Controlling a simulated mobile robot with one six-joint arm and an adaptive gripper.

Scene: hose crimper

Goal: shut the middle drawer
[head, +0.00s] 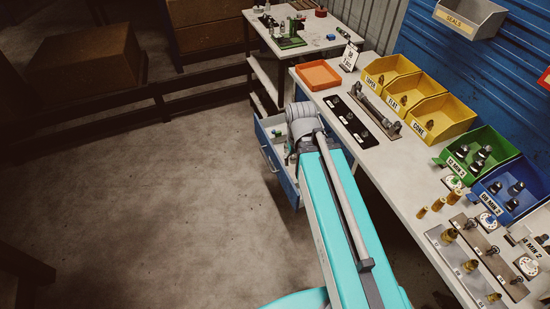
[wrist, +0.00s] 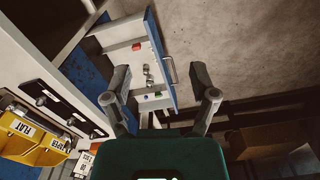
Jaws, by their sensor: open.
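A drawer with a blue front (head: 287,184) stands pulled out from under the workbench in the head view; I cannot tell which drawer of the stack it is. Its pale handle (head: 267,158) is on the outer face. In the wrist view the open drawer (wrist: 130,42) shows its pale inside, its blue front and the handle (wrist: 169,70). Small red, blue, green and metal parts lie in it. My gripper (wrist: 161,71) is open and empty, its two fingers spread near the drawer's front end. In the head view my arm hides the gripper and part of the drawer.
The workbench (head: 400,190) carries an orange tray (head: 318,75), yellow bins (head: 444,117), a green bin (head: 484,155) and a blue bin. A smaller table (head: 318,45) stands behind. Dark rails (head: 150,92) cross the floor. The concrete floor (head: 150,190) left of the drawer is clear.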

